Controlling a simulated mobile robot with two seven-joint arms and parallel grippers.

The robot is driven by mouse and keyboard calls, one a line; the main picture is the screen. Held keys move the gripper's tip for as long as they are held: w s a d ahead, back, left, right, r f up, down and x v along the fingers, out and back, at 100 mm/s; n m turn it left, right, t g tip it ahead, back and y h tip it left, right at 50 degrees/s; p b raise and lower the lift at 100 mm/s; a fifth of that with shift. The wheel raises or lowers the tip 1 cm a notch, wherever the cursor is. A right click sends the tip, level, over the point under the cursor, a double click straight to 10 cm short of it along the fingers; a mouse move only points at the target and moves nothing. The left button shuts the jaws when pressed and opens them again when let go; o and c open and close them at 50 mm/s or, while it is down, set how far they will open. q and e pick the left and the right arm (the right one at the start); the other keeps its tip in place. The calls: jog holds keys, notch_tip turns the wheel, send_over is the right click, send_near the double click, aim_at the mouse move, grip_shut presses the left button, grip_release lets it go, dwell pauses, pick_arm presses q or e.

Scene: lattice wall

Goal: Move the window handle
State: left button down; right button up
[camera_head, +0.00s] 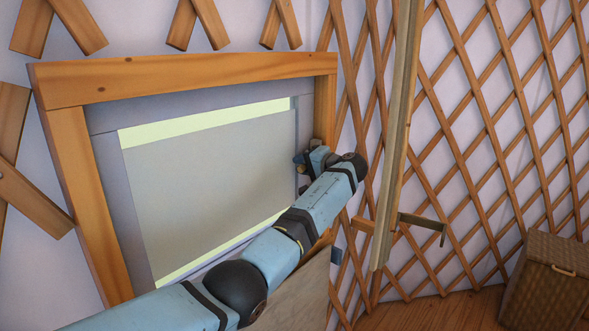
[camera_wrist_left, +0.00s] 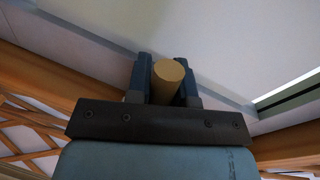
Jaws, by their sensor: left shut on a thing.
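The window (camera_head: 210,170) has a wooden frame and a grey sash with a pale pane. My left gripper (camera_head: 306,160) is at the right side of the sash, and my left arm crosses in front of the lower part of the window. In the left wrist view, my left gripper (camera_wrist_left: 165,80) has its two dark blue fingers shut on a round, tan, rod-like window handle (camera_wrist_left: 169,72), whose end shows between them. In the head view the handle is mostly hidden by the gripper and wrist. My right gripper is not in view.
A wooden panel (camera_head: 398,130) stands edge-on right of the window, with an L-shaped metal handle (camera_head: 425,221) sticking out. Wooden lattice (camera_head: 500,100) covers the walls. A woven box (camera_head: 548,280) stands on the wooden floor (camera_head: 440,310) at the lower right.

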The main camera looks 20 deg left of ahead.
pick_arm(q)
jog(key=shift+r+m, duration=0.4)
jog(key=shift+m, duration=0.2)
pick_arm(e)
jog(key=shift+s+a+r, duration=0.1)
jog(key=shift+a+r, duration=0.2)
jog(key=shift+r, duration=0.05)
pick_arm(q)
jog(key=shift+a+p, duration=0.1)
jog(key=shift+p, duration=0.2)
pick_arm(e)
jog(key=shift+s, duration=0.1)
pick_arm(q)
jog(key=c, duration=1)
grip_release()
jog(key=b+v, duration=0.4)
jog(key=v, duration=1)
jog(key=shift+w, duration=0.1)
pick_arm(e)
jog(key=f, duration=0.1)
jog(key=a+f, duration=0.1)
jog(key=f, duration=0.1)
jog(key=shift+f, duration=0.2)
